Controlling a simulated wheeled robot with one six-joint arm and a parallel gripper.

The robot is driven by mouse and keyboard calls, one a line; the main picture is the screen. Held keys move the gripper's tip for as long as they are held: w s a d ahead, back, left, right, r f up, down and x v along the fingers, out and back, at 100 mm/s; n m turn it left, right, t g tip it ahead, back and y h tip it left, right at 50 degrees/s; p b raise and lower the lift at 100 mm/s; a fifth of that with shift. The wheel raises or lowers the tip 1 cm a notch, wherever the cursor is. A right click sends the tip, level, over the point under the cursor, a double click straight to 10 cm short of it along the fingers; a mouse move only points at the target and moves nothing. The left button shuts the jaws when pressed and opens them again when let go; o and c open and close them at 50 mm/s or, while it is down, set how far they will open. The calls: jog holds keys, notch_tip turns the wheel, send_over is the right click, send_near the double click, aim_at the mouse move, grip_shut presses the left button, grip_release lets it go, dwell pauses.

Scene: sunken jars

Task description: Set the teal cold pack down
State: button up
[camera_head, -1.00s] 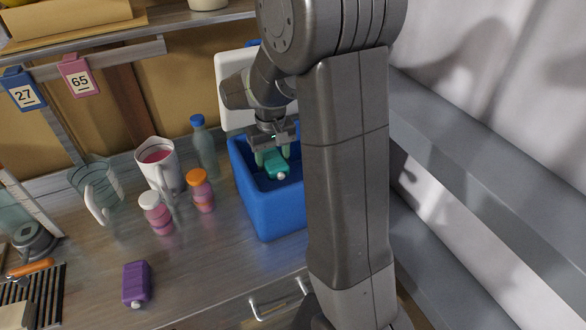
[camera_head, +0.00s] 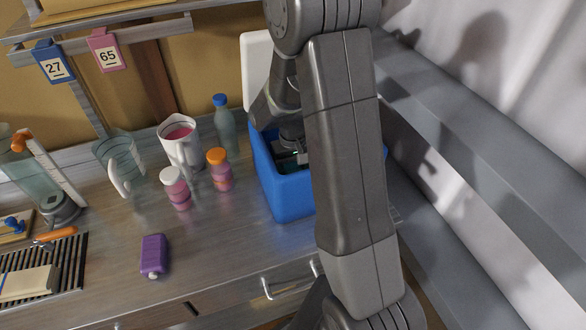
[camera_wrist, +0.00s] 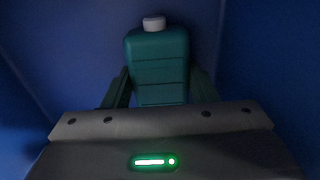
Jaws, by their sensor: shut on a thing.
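The teal cold pack (camera_wrist: 158,65) with a white cap shows in the wrist view, between the two fingers of my gripper (camera_wrist: 158,88). My gripper is shut on it. Blue walls surround both in that view. In the head view my gripper (camera_head: 294,160) is down inside the blue cooler box (camera_head: 285,195). The pack is mostly hidden there by the arm and the box wall. I cannot tell whether the pack touches the box floor.
A purple pack (camera_head: 153,255) lies on the counter (camera_head: 215,250). Left of the box stand a blue-capped bottle (camera_head: 227,130), an orange-capped jar (camera_head: 219,172), a white-capped jar (camera_head: 176,190) and a white jug (camera_head: 181,145). The counter's front middle is clear.

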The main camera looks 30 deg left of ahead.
aim_at(293, 169)
jog(key=shift+f, duration=0.1)
jog(key=o, duration=0.7)
jog(key=shift+f, duration=0.1)
jog(key=shift+c, duration=0.2)
jog(key=o, duration=0.4)
jog(key=shift+o, duration=0.2)
notch_tip(293, 169, up, 12)
jog(key=shift+r, duration=0.25)
